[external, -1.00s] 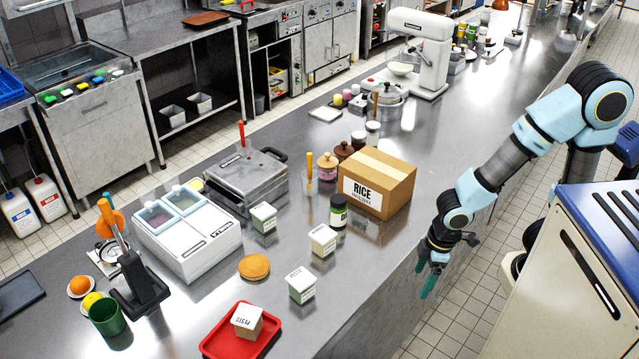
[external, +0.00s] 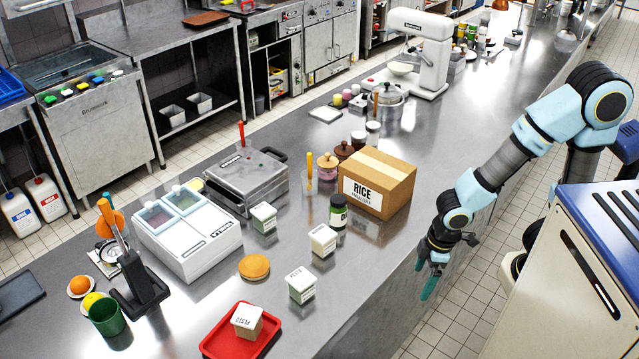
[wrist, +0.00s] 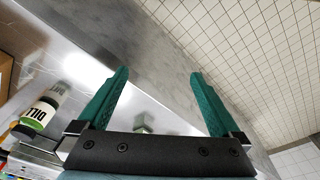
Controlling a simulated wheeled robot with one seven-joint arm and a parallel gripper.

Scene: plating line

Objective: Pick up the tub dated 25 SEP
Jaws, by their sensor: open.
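Several small square tubs with white lids stand on the steel counter: one (external: 264,218) beside the grey press, one (external: 323,240) in front of the dark jar, and one (external: 301,285) nearer the counter's front edge. Another tub (external: 247,322) is on a red tray (external: 218,346). Their lid print is too small to read, so I cannot tell which is dated 25 SEP. My gripper (external: 430,282) is open and empty, off the counter's front edge, right of the tubs. In the wrist view, its green fingers (wrist: 157,75) are spread; a small pale-green object (wrist: 142,127) shows between them.
A RICE carton (external: 378,183) and a green-labelled jar (external: 338,212) stand close to the tubs; the jar also shows in the wrist view (wrist: 38,114). A tan round item (external: 254,267) lies among them. A white two-lidded container (external: 190,245) is further left.

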